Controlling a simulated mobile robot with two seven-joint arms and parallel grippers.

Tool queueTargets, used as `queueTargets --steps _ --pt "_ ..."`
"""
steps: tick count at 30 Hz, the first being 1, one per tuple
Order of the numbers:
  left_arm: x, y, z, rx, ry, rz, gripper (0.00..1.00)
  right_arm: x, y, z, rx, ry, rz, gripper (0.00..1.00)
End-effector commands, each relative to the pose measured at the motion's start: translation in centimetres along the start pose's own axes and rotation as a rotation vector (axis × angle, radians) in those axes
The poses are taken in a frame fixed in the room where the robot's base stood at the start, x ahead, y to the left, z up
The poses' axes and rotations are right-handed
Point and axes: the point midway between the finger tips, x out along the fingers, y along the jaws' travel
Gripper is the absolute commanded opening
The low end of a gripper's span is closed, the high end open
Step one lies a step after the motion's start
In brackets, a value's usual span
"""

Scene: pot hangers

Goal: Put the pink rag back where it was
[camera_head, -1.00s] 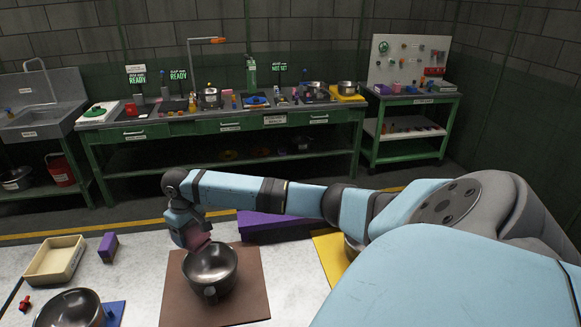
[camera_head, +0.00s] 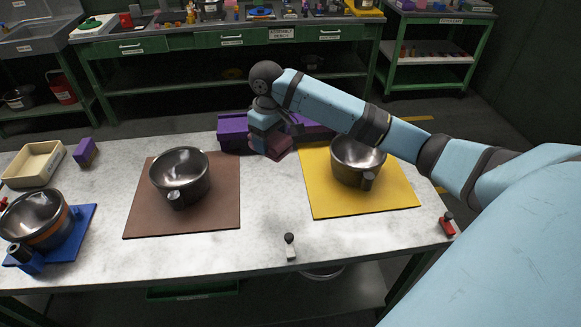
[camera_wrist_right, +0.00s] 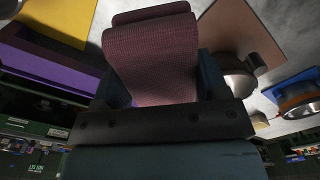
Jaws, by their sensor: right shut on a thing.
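The pink rag (camera_head: 279,147) is a folded, dusky pink cloth. My right gripper (camera_head: 268,143) is shut on it and holds it above the table, between the brown mat and the yellow mat and close to the purple tray (camera_head: 234,132). In the right wrist view the rag (camera_wrist_right: 155,60) hangs between the fingers and fills the upper middle. The purple tray also shows in the right wrist view (camera_wrist_right: 50,68), left of the rag. The tray's inside is hidden in the head view. My left gripper is not in view.
A metal pot (camera_head: 181,178) stands on the brown mat (camera_head: 142,222), another pot (camera_head: 357,163) on the yellow mat (camera_head: 330,203). A third pot (camera_head: 35,218) sits on a blue base at left. A cream tray (camera_head: 33,163) and purple block (camera_head: 84,152) lie at the far left. The table's front middle is mostly clear.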

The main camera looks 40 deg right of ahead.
Motion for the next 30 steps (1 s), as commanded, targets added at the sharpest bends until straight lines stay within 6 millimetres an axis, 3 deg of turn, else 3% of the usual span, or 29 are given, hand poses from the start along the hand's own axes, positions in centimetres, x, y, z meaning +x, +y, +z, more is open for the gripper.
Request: queueTargets --steps 5,15,30 --pt "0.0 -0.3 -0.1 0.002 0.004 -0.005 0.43 3.5 -0.1 0.1 -0.001 -0.004 -0.001 0.37" --pt "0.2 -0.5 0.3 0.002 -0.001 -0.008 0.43 12.4 0.0 0.1 0.0 -0.003 0.0 0.37" --pt "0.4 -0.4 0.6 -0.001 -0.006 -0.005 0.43 18.3 -0.1 0.1 -0.001 -0.002 0.0 0.37"
